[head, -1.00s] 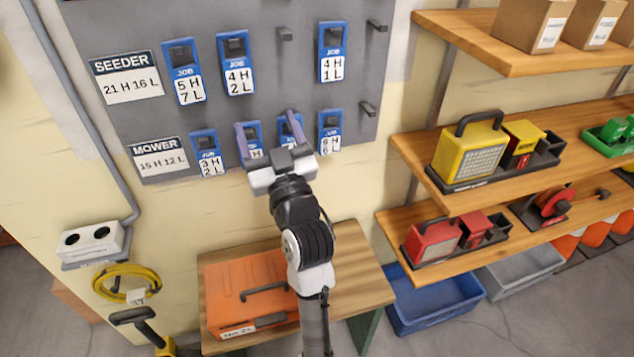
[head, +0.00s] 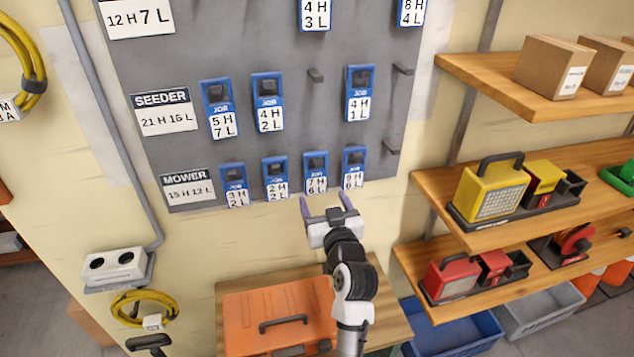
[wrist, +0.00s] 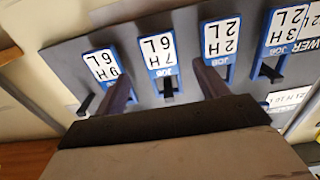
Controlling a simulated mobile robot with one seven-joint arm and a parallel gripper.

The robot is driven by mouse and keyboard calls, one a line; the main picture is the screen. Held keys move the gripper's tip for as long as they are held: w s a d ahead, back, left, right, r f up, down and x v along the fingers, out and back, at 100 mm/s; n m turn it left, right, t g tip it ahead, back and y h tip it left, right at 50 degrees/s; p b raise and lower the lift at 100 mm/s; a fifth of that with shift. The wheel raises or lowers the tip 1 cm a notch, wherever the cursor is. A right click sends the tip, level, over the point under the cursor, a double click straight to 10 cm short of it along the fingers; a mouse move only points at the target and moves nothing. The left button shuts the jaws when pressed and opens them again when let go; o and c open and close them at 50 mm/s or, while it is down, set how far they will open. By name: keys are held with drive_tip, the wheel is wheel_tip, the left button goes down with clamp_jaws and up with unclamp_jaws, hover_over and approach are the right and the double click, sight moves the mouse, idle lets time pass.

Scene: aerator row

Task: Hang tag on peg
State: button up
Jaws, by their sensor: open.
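Blue job tags with white number cards hang on a grey pegboard (head: 200,50). The MOWER row holds the 3 H 2 L tag (head: 234,185), the 2 H 2 L tag (head: 276,180), the 7 H 6 L tag (head: 315,172) and the 9 H 6 L tag (head: 353,167). The SEEDER row has tags around a bare peg (head: 316,75). My gripper (head: 326,198) is open and empty, just below the 7 H 6 L and 9 H 6 L tags in the head view. In the upside-down wrist view, the 7 H 6 L tag (wrist: 160,50) shows between the fingers, on its peg.
Two more bare pegs, an upper one (head: 403,69) and a lower one (head: 391,147), stand at the board's right edge. Wooden shelves (head: 470,235) with lamps and boxes are to the right. An orange case (head: 280,305) lies on a bench below.

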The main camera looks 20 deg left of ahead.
sight(316, 178)
drive_tip(key=shift+x, duration=3.55)
drive_tip(key=shift+c, duration=0.4)
drive_tip(key=c, duration=0.8)
drive_tip(key=shift+r, duration=0.15)
drive_tip(key=shift+r+p, duration=0.55)
drive_tip(key=shift+r, duration=0.15)
drive_tip(key=shift+b+v, duration=0.55)
drive_tip(key=shift+v, duration=3.7)
